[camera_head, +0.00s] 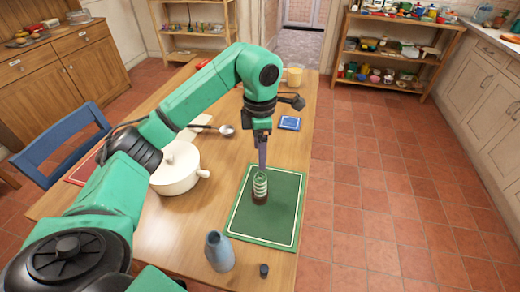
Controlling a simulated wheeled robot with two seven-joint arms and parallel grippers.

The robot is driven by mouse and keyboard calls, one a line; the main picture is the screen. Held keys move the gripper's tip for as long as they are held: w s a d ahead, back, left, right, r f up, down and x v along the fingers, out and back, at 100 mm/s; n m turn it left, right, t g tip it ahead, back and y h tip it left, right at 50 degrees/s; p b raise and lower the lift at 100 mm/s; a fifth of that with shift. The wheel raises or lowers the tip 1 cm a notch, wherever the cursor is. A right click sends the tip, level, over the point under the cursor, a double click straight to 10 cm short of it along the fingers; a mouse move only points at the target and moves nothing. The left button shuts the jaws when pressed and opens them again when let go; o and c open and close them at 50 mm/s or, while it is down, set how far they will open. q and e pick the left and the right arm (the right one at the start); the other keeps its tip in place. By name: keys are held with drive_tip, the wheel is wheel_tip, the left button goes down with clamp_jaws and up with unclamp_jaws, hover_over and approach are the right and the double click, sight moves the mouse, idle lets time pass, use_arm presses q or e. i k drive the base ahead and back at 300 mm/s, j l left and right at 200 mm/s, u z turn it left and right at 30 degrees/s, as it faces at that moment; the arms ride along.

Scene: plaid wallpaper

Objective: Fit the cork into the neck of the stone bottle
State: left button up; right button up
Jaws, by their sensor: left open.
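The grey-blue stone bottle (219,252) stands upright near the front edge of the wooden table. The small dark cork (264,270) stands on the table just right of the bottle, apart from it. My left gripper (262,164) points down above the green mat, open, directly over or at the top of a striped green-and-white jar; I cannot tell whether it touches the jar. It is well behind the bottle and cork. My right gripper is not in view.
The striped jar (260,189) stands on the green mat (284,215). A white pot (178,180) stands left, partly behind my arm. A ladle (226,130), a blue item (290,123) and a yellow cup (294,77) are farther back. The table's right edge is close to the mat.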

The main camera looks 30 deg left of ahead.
sight(219, 249)
drive_tip(key=k, duration=1.5)
